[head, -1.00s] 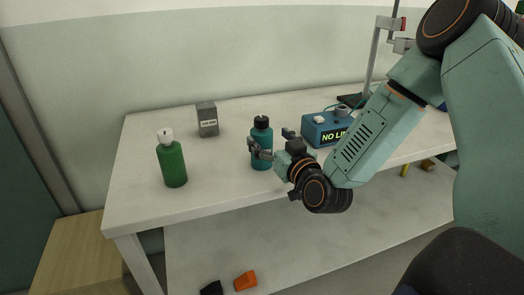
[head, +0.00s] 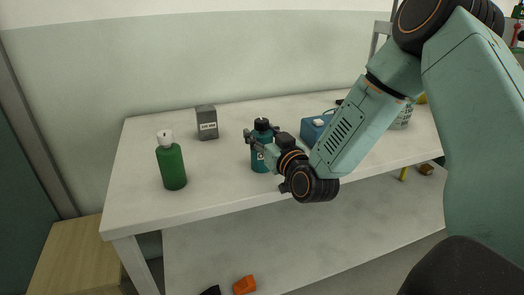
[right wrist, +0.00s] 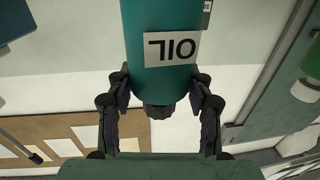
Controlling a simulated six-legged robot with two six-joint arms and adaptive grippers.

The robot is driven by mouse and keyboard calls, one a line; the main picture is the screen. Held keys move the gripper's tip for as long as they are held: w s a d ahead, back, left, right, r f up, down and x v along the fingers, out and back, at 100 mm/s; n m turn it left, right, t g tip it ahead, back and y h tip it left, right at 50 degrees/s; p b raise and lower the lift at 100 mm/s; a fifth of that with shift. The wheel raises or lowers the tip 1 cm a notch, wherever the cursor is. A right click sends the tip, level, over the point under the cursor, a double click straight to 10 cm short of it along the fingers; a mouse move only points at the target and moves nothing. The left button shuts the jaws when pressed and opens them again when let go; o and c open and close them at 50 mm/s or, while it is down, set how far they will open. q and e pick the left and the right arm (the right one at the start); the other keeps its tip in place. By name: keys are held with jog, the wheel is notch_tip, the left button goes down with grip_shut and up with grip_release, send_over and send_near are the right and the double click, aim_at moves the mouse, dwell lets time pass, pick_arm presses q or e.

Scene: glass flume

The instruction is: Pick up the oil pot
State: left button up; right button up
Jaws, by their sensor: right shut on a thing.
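The oil pot (head: 262,162) is a teal bottle with a black cap, standing upright on the white table in the head view. In the right wrist view the oil pot (right wrist: 162,70) shows its "OIL" label upside down, with the dark cap towards my gripper. My right gripper (head: 261,137) is at the upper part of the pot, just below the cap. In the right wrist view the fingers of my right gripper (right wrist: 162,90) close on both sides of the pot near its cap end. My left gripper is not in view.
A green bottle with a white cap (head: 171,165) stands to the left on the table (head: 220,180). A grey box (head: 207,122) stands behind. A blue box (head: 313,128) is to the right, partly hidden by my arm. An orange thing (head: 244,285) lies below.

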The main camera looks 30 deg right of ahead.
jog(key=shift+a, duration=0.15)
jog(key=c, duration=0.5)
